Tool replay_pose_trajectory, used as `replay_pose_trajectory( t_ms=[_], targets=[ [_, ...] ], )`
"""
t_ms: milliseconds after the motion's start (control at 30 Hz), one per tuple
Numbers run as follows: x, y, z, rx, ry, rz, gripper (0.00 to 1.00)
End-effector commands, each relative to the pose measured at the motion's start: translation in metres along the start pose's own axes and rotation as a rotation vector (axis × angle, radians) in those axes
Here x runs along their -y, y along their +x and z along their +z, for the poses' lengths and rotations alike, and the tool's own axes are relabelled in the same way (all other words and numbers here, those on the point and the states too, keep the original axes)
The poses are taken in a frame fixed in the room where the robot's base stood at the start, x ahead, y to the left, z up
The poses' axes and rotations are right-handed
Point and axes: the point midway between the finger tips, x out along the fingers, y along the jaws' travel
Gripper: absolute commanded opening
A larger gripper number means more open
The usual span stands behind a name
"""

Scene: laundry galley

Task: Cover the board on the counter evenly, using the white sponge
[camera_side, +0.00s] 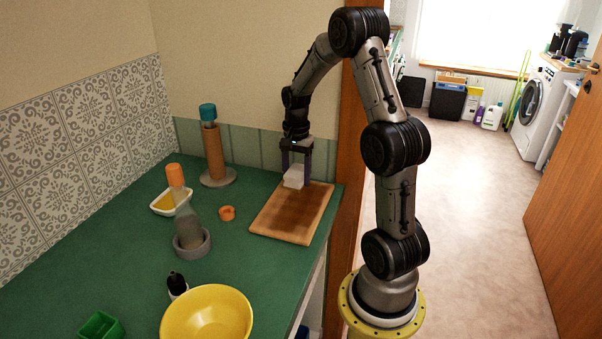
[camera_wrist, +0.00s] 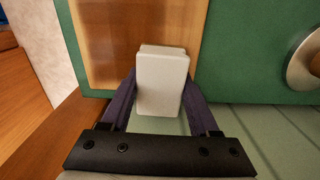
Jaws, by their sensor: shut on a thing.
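The white sponge (camera_side: 294,177) is a small pale block between the fingers of my gripper (camera_side: 296,180). My gripper points down and is shut on the sponge. The sponge (camera_wrist: 162,82) fills the middle of the wrist view, between the two dark purple fingers (camera_wrist: 160,98). The brown wooden board (camera_side: 290,218) lies on the green counter at its right end. In the side view the sponge is over the far part of the board. The board (camera_wrist: 110,40) shows a lighter edge and darker middle. I cannot tell whether the sponge touches the board.
The wall is close behind the board.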

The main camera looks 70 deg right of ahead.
Motion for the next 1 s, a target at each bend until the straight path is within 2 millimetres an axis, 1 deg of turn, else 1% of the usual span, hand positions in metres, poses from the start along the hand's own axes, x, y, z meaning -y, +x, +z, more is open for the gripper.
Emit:
replay_pose_trajectory(
  t_ms=[100,1000],
  targets=[
    [-0.001,0.000,0.012,0.001,-0.001,0.001,0.17],
    [-0.004,0.000,0.093,0.001,-0.003,0.001,0.17]
  ],
)
